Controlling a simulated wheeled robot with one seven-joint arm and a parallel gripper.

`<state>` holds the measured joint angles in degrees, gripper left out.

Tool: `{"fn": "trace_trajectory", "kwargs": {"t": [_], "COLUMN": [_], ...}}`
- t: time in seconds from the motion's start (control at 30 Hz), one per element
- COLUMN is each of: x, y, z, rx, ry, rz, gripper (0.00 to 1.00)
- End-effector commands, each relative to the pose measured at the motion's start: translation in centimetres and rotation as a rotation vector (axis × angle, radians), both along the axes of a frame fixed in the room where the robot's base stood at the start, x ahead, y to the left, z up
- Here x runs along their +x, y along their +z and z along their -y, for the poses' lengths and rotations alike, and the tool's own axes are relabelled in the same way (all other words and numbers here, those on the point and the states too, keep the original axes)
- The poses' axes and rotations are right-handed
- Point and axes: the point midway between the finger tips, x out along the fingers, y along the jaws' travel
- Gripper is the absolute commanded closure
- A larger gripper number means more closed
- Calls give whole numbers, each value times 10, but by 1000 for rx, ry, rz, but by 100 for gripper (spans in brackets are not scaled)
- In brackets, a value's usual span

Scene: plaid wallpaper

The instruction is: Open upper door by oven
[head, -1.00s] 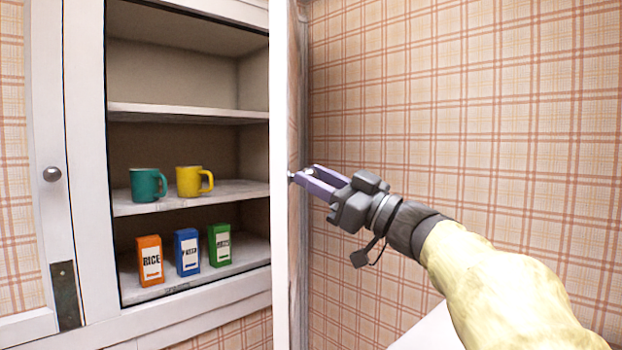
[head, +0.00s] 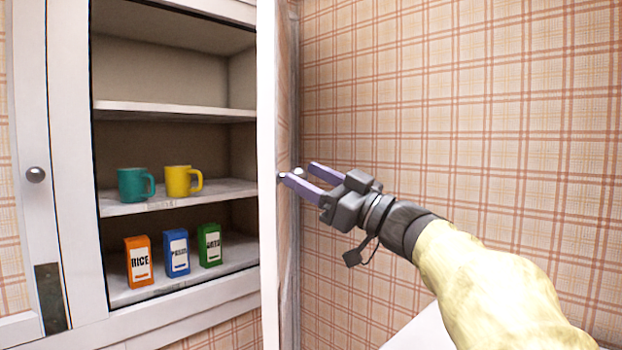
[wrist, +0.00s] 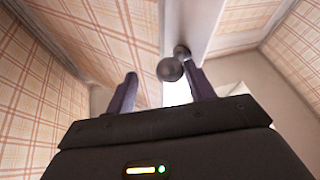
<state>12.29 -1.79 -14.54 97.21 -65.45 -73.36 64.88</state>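The upper cabinet door (head: 267,230) stands swung out from the cabinet (head: 75,120), seen nearly edge-on in the head view, with the shelves exposed. Its round metal knob (wrist: 171,69) sits between my gripper's (wrist: 163,88) two fingers in the wrist view, nearer the right finger. My gripper (head: 299,173) is at the outer side of the door in the head view, its purple fingers spread apart. The knob (head: 299,171) looks small there, and I cannot tell whether a finger touches it.
A teal mug (head: 132,185) and a yellow mug (head: 178,181) stand on the middle shelf. Orange (head: 138,262), blue (head: 176,252) and green (head: 209,245) boxes stand below. Another door with a knob (head: 36,174) is at left. A plaid wall (head: 450,90) is at right.

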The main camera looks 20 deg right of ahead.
Motion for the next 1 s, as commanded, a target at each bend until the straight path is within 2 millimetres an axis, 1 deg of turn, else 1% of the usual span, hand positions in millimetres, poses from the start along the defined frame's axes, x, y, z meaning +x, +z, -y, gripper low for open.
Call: {"fn": "trace_trajectory", "kwargs": {"t": [0.2,0.37,0.47,1.0], "x": [-1,-12,-24,-98], "y": [-3,-10,-18,-57], "z": [0,9,20,88], "rx": [1,-2,-2,-1], "ry": [3,1,1,-3], "rz": [-1,1,1,2], "gripper": [49,49,49,49]}}
